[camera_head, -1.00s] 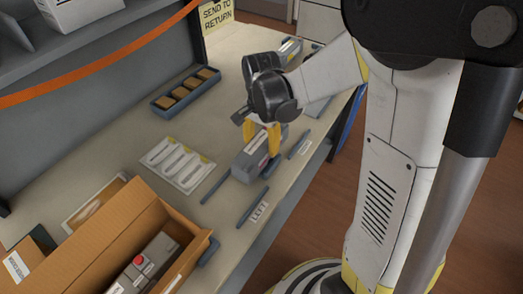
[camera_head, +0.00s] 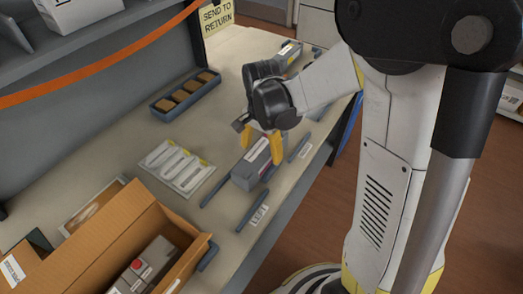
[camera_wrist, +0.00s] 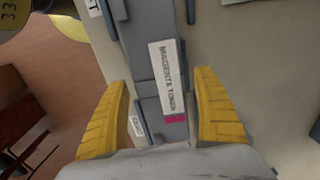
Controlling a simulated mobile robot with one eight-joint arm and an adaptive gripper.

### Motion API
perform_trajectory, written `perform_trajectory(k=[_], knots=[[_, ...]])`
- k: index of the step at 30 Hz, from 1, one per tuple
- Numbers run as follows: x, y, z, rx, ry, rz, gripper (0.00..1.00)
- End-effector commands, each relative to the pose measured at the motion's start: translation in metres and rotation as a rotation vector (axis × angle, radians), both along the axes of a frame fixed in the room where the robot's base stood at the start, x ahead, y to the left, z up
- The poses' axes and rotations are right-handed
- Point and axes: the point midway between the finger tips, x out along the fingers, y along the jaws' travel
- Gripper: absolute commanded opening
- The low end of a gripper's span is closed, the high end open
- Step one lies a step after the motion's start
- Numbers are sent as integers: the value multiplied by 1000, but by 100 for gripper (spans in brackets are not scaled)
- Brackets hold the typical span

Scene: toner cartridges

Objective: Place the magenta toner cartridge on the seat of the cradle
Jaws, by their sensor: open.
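The magenta toner cartridge (camera_head: 243,177) is a grey block with a white label, lying on the bench below my gripper (camera_head: 262,152). In the wrist view the cartridge (camera_wrist: 172,100) shows its "MAGENTA TONER" label and a magenta patch. My gripper (camera_wrist: 162,80) is open, one yellow finger on each side of the cartridge, with visible gaps. Dark bars lie around the cartridge: one on its left (camera_head: 222,187), one in front (camera_head: 252,210) and one on its right (camera_head: 299,147). They look like cradle parts. I cannot tell exactly how the cartridge rests on the seat.
An open cardboard box (camera_head: 128,225) holding a grey item with a red button stands front left. A white multi-slot pack (camera_head: 177,167) and a blue tray (camera_head: 186,92) lie left of the cartridge. Another grey cartridge-like block (camera_head: 287,55) is at the back. The bench edge is at right.

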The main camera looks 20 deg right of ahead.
Motion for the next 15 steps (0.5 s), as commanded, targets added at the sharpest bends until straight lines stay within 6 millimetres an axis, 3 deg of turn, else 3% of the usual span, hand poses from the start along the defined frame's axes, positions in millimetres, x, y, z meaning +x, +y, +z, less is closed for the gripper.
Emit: perform_trajectory(k=[9,15], knots=[[0,0,72,0,0,0,79],[0,0,106,0,0,0,79]])
